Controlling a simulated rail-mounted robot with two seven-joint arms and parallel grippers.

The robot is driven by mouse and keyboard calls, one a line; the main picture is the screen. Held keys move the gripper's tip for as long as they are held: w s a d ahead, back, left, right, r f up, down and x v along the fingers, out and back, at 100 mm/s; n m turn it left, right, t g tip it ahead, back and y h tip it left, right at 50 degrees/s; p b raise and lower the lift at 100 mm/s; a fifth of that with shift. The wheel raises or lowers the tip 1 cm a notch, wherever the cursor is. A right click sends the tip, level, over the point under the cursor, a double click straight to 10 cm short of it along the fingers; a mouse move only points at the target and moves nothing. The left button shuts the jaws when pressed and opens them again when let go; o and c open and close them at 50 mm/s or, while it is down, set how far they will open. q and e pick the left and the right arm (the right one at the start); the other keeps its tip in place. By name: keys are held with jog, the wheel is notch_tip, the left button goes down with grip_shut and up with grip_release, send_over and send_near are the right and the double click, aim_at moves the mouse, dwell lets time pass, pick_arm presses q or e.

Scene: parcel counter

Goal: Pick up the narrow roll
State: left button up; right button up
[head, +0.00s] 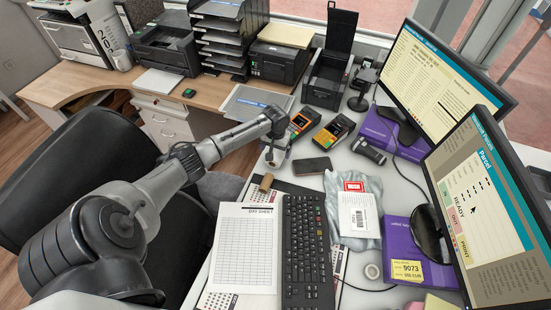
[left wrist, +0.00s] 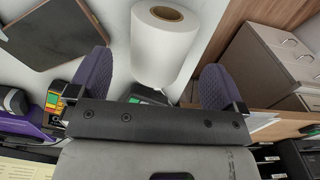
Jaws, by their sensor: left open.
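In the head view my left gripper (head: 275,152) hangs low over the counter's left edge, and the roll there is too small and covered to make out clearly. My right gripper is in neither view.
A small brown cylinder (head: 266,182) lies just in front of the gripper. A phone (head: 312,166), two card terminals (head: 334,133), a keyboard (head: 304,250), a day sheet (head: 243,250) and a grey parcel (head: 355,207) crowd the counter. A black chair (head: 105,150) stands left.

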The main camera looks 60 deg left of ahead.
aim_at(275, 152)
pick_arm(q)
jog(key=shift+f+b, duration=1)
jog(key=shift+f, duration=1.35)
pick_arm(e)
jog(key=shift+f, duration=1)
pick_arm(q)
jog(key=shift+d+f, duration=0.1)
jog(key=shift+f, duration=0.25)
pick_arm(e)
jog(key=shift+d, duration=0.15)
pick_arm(q)
jog(key=shift+c, duration=0.2)
jog(key=shift+r, duration=0.1)
jog(key=c, duration=1)
